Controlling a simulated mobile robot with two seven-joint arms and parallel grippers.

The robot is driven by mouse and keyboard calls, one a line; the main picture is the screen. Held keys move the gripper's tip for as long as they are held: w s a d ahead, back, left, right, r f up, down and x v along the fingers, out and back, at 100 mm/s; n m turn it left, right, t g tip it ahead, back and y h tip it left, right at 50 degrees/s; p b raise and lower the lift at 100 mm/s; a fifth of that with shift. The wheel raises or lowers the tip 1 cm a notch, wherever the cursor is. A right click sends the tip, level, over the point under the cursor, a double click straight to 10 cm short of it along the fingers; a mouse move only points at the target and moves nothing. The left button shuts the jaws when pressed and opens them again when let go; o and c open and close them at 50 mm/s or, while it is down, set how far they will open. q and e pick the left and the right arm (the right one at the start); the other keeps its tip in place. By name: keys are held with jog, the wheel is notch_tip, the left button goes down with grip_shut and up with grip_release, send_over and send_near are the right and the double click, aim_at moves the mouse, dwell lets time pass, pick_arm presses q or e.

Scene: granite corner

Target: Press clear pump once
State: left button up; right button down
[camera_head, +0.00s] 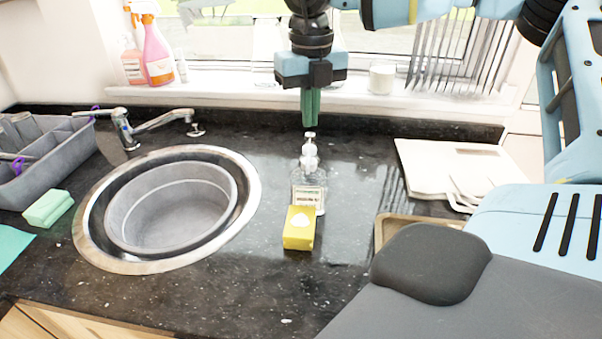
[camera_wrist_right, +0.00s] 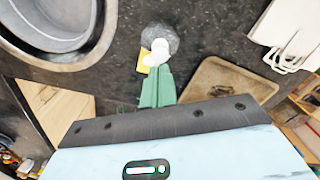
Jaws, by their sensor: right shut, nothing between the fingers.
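The clear pump (camera_head: 308,190) is a transparent bottle with a white pump head (camera_head: 310,155) and a pale label. It stands upright on the dark counter, right of the sink. My right gripper (camera_head: 311,124) points straight down with its green fingers shut and empty. In the head view the fingertips are just above the pump head. In the right wrist view the bottle (camera_wrist_right: 160,36) shows beyond the green fingertips (camera_wrist_right: 161,70), and the fingertips overlap the lower edge of the white head. I cannot tell whether they touch. My left gripper is not in view.
A yellow sponge (camera_head: 299,228) lies right in front of the bottle. A round sink (camera_head: 255,190) with a tap (camera_head: 126,130) is to the left. White boards (camera_head: 450,160) and a tan tray (camera_head: 383,232) lie to the right. Spray bottles (camera_head: 157,55) stand on the windowsill.

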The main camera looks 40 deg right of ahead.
jog(key=shift+r, duration=1.5)
